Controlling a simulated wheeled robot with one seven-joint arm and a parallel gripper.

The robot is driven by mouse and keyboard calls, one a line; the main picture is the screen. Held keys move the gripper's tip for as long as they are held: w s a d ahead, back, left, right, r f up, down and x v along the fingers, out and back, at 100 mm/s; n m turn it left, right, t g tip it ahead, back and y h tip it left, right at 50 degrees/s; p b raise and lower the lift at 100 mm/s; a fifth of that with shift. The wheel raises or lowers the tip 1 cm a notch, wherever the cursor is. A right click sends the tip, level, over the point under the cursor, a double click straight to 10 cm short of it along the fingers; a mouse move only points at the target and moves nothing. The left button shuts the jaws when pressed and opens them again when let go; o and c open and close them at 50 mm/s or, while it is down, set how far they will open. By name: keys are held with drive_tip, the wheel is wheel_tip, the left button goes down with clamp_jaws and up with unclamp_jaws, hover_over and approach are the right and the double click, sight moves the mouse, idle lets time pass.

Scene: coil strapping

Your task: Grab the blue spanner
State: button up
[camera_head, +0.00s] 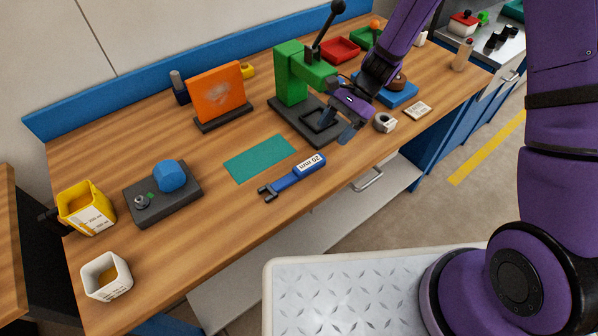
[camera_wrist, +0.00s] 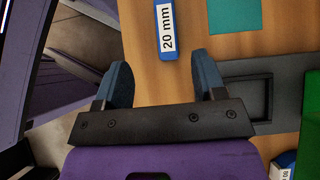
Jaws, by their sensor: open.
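The blue spanner (camera_head: 290,179) lies flat on the wooden workbench, with a dark jaw at its left end and a white "20 mm" label near its right end. In the wrist view its labelled blue end (camera_wrist: 166,32) shows at the top, ahead of the gap between my fingers; the rest is out of frame. My gripper (camera_head: 346,127) is above the bench, to the right of and apart from the spanner, next to the green press. Its two blue-grey fingers (camera_wrist: 164,82) are spread with nothing between them.
A teal mat (camera_head: 259,158) lies behind the spanner. The green press (camera_head: 291,75) on its dark base stands close to my gripper. A grey ring-shaped part (camera_head: 384,122) and a white card (camera_head: 418,110) lie to the right. The bench in front of the spanner is clear to its edge.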

sight(303, 166)
drive_tip(key=x, duration=0.6)
drive_tip(key=shift+a+f, duration=0.1)
drive_tip(key=shift+f, duration=0.35)
drive_tip(key=shift+a+x, duration=0.15)
drive_tip(key=shift+x, duration=1.2)
drive_tip(key=shift+a+x, duration=0.15)
drive_tip(key=shift+x, duration=1.15)
drive_tip(key=shift+w+r, duration=0.15)
clamp_jaws()
drive_tip(key=shift+r, duration=0.2)
